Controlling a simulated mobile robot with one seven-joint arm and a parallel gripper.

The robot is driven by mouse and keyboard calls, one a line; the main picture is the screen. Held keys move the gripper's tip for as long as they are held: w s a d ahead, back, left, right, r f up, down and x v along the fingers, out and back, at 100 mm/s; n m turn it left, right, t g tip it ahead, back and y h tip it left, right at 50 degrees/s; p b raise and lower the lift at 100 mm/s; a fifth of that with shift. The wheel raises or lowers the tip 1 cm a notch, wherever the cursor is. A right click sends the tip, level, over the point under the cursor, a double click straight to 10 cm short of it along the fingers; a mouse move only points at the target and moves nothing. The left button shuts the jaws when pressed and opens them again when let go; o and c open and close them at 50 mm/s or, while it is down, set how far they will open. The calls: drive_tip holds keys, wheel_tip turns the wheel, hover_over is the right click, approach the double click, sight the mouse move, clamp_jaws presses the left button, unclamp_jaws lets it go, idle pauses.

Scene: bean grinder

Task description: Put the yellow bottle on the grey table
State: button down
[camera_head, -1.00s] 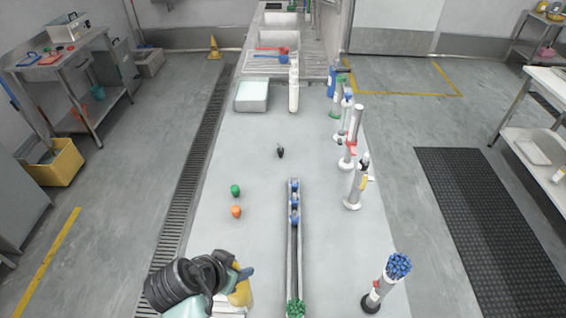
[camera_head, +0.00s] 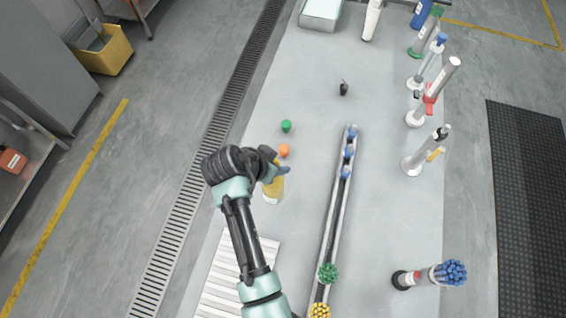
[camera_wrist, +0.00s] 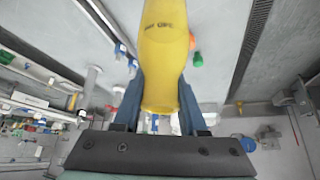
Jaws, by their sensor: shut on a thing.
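The yellow bottle (camera_head: 273,190) is upright, or nearly so, over the left part of the grey table (camera_head: 385,235). I cannot tell whether its base touches the surface. My gripper (camera_head: 274,174) is shut on the bottle's upper part from the left. In the wrist view the bottle (camera_wrist: 165,45) runs up between the two blue fingers of my gripper (camera_wrist: 160,85), with dark lettering on its side. My gripper hides part of the bottle in the head view.
An orange piece (camera_head: 284,150) and a green piece (camera_head: 286,126) stand just beyond the bottle. A narrow rail (camera_head: 338,200) with blue-topped items runs to the right. A white ribbed surface (camera_head: 240,270) lies at the near left. Several cylinder stands line the right edge.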

drive_tip(key=f, duration=0.6)
drive_tip(key=shift+w+p, duration=0.2)
drive_tip(key=shift+p, duration=0.15)
drive_tip(key=shift+c, duration=2.2)
unclamp_jaws()
drive_tip(key=shift+s, duration=0.1)
